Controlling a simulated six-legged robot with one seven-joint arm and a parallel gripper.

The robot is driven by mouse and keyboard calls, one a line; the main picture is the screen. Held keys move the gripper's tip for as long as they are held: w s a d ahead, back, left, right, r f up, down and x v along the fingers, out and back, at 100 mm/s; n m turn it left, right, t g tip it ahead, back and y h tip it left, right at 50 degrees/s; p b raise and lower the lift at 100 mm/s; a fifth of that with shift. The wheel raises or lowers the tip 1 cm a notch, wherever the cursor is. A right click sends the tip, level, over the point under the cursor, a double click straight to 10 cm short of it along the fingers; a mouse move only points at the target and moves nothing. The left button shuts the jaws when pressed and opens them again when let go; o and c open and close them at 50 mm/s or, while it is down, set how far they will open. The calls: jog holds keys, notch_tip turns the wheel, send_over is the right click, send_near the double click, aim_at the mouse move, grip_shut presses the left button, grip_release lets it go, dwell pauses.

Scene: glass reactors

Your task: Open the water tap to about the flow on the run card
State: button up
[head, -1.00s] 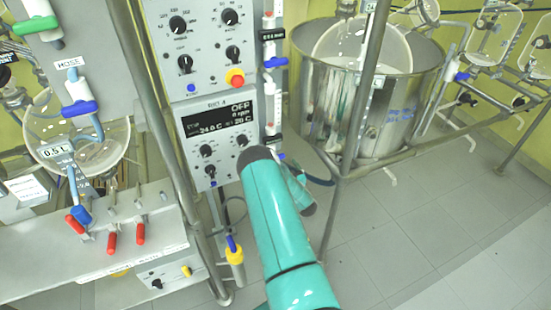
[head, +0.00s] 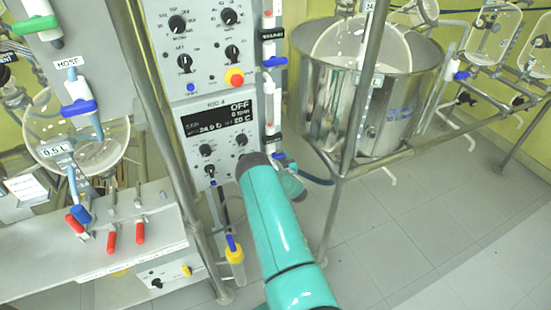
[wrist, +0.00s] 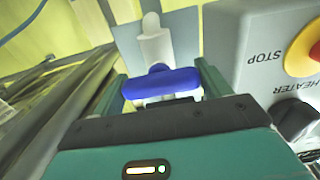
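A blue tap handle (wrist: 162,83) on a pale upright pipe (wrist: 156,45) fills the middle of the wrist view. The handle lies crosswise between the two fingers of my gripper (wrist: 164,85), which are spread apart, one at each end; whether they touch it I cannot tell. A second blue handle (head: 279,156) shows lower down. I cannot make out a run card.
The control panel (head: 205,95) stands close beside the tap, with a red and yellow stop button (head: 234,78) and a heater knob (wrist: 294,118). A steel vessel (head: 365,105) and frame post (head: 358,110) stand right. The floor (head: 430,230) there is open.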

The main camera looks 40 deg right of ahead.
jog(key=shift+n, duration=0.4)
jog(key=n, duration=0.6)
jog(key=shift+n, duration=0.3)
jog(key=n, duration=0.6)
jog(key=shift+n, duration=0.3)
jog(key=o, duration=1)
jog(key=shift+s, duration=0.15)
